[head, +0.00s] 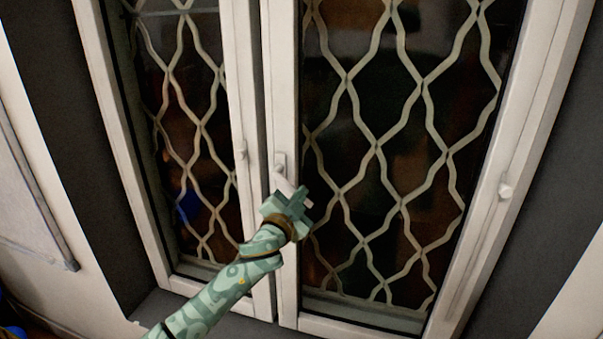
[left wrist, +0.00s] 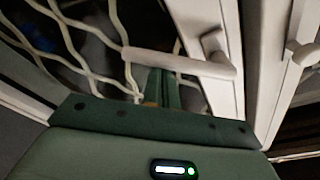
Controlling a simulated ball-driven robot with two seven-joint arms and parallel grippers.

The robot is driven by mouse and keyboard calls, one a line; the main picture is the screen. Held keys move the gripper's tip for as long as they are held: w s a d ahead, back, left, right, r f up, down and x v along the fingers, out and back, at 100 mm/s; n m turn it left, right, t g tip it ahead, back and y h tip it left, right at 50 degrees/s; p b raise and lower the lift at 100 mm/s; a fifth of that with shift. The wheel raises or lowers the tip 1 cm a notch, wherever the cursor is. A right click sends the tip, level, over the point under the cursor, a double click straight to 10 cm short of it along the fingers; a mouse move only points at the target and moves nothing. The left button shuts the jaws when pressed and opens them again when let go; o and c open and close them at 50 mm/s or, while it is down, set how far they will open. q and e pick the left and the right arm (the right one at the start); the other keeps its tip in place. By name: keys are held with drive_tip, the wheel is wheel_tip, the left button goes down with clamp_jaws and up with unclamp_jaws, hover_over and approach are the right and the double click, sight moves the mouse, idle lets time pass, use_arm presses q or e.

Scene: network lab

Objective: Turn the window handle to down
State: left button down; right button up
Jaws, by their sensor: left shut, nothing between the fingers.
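The white window handle (head: 282,176) sits on the middle upright of the window frame. In the head view its lever slopes down to the right, and its lower end is partly hidden by my left gripper. In the left wrist view the lever (left wrist: 180,62) crosses the white upright and reaches out over the latticed glass, with its mount (left wrist: 214,45) above it. My left gripper (head: 295,196) is shut and empty beside the lever's lower end. Its fingers (left wrist: 160,88) show right next to the lever; I cannot tell whether they touch it. My right gripper is not in view.
A white fitting (head: 243,151) is on the left sash's upright, and another (head: 505,190) is on the right frame. White lattice (head: 375,150) covers the dark panes. A sill runs below the window. A panel (head: 30,190) is on the left wall.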

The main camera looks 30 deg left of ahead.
use_arm(q)
drive_tip(key=s+a+f+m+g+p, duration=0.1)
drive_tip(key=a+f+m+p, duration=0.2)
drive_tip(key=m, duration=0.6)
drive_tip(key=shift+a+f+m+h, duration=0.3)
drive_tip(key=shift+a+f+h, duration=0.1)
drive_tip(key=shift+a, duration=0.45)
drive_tip(key=shift+s, duration=0.1)
